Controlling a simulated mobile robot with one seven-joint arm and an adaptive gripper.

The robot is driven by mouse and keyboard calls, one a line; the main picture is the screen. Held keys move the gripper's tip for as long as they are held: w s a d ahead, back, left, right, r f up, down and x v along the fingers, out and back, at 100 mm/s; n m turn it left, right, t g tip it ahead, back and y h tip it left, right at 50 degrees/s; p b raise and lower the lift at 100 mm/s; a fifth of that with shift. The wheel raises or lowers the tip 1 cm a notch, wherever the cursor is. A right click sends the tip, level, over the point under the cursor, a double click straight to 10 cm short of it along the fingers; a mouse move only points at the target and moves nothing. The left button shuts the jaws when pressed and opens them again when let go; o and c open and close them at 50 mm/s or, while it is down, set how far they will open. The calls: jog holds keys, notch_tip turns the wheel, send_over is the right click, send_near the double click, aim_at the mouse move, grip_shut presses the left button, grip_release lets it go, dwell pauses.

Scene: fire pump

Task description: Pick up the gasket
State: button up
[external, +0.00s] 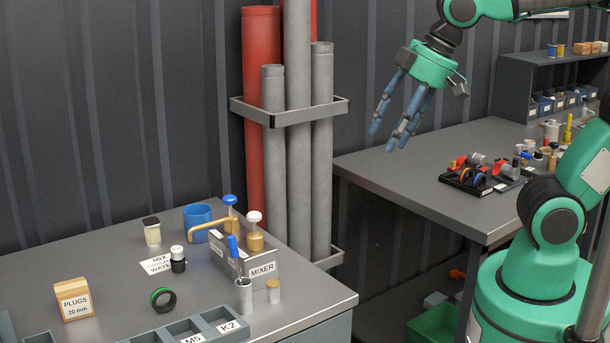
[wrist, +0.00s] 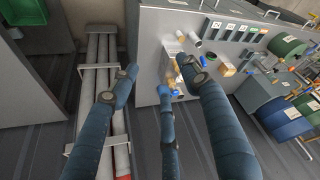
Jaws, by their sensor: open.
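In the wrist view a small dark ring (wrist: 210,57) shows on the table top, beyond my fingers. My gripper (external: 388,136) is open and empty. It hangs in the air in front of the dark wall, between the two tables and well away from the ring. Its blue fingers also show spread in the wrist view (wrist: 160,75).
Grey and red pipes (external: 300,150) stand in a rack behind. A black tray of coloured rings (external: 466,187) lies on the right table.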

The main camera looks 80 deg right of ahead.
jog(key=w+a+r+n+g+p, duration=0.1)
jog(key=w+a+r+n+p, duration=0.15)
jog(key=w, duration=1.25)
jog(key=n+g+p, duration=0.4)
jog(key=n+p, duration=0.2)
jog(key=p, duration=0.3)
send_over(161, 291)
jog(key=d, duration=0.1)
notch_tip(161, 291, down, 22)
jog(key=shift+w+m, duration=0.25)
jog(key=shift+w, duration=0.05)
jog(key=shift+f, duration=0.15)
jog(key=shift+f+b, duration=0.5)
jog(key=shift+f, duration=3.7)
jog(key=shift+f, duration=0.1)
jog(key=shift+f+b, duration=0.3)
jog(key=shift+f, duration=2.15)
